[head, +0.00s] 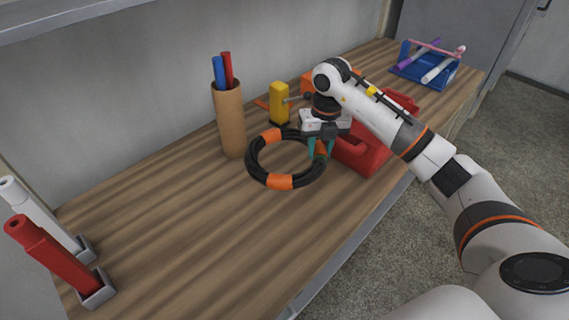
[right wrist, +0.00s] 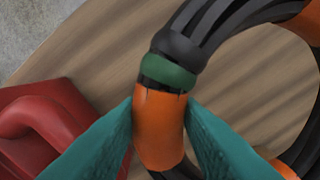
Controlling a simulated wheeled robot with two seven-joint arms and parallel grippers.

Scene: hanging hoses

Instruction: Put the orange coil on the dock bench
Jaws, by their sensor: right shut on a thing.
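The orange coil (head: 280,181) is a black ring of hose with orange bands. It lies on or just above the wooden bench top (head: 190,218), in the middle of the head view; I cannot tell whether it touches the wood. My right gripper (head: 320,154) is at the coil's right side with its teal fingers pointing down. In the right wrist view its fingers (right wrist: 160,125) are shut on an orange band of the coil (right wrist: 161,120), beside a green band. My left gripper is not in view.
A red toolbox (head: 362,153) stands close right of the coil. A cardboard tube (head: 230,120) with red and blue rolls and a yellow tool (head: 279,102) stand behind. A blue tray (head: 424,70) is at the far end. Red (head: 52,255) and white (head: 38,212) cylinders stand at left. The front left bench is clear.

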